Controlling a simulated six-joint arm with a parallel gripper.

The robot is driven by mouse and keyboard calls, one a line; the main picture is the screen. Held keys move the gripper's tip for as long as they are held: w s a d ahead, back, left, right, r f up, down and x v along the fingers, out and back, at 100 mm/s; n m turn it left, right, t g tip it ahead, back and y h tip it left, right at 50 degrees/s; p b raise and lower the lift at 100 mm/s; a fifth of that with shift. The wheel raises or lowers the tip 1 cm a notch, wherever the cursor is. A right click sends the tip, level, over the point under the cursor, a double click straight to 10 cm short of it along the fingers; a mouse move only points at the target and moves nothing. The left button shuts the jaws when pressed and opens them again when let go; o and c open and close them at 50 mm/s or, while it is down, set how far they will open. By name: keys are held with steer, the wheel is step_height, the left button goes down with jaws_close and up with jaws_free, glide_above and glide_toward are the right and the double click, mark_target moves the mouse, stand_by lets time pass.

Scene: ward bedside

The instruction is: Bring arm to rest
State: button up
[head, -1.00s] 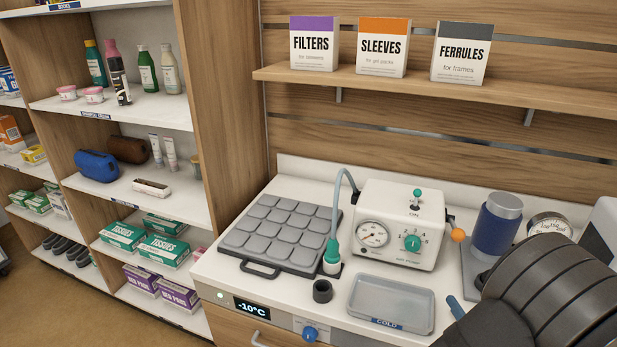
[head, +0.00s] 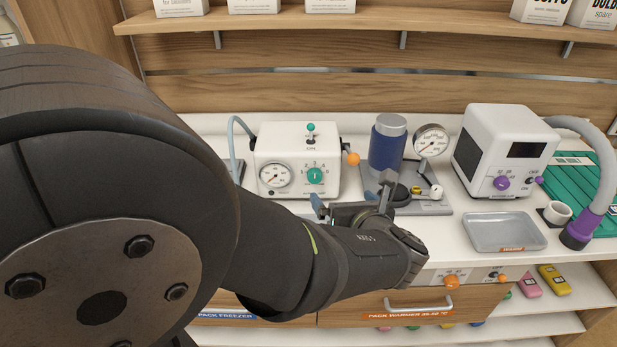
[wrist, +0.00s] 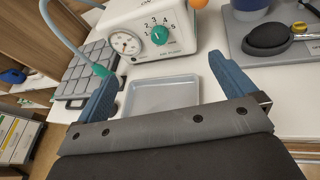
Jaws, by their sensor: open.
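My gripper (wrist: 168,85) shows in the wrist view with its two blue fingers wide apart and nothing between them. Beyond the fingers lies an empty grey tray (wrist: 163,95) on the white counter. In the head view my arm crosses from the left, and the large dark joint hides much of the left side. My gripper (head: 352,197) is partly hidden behind my wrist there, above the counter in front of the white pump box (head: 297,150).
A blue cylinder (head: 387,148) and a gauge (head: 431,142) stand on a grey base close to my gripper. To the right are a white heater box (head: 503,150), a warm-side tray (head: 503,233) and a purple-ended hose (head: 590,222). A shelf (head: 380,20) runs above.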

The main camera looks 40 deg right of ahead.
steer(key=s+a+r+m+g+h, duration=0.1)
steer(key=s+a+r+g+h, duration=0.15)
steer(key=a, duration=0.75)
steer(key=x, duration=1.1)
steer(key=shift+a+g, duration=0.1)
steer(key=shift+g, duration=0.15)
steer(key=v, duration=1)
steer(key=shift+f, duration=0.15)
stand_by(0.4)
steer(key=x, duration=0.8)
steer(key=shift+d, duration=0.2)
steer(key=shift+w, duration=0.1)
stand_by(0.3)
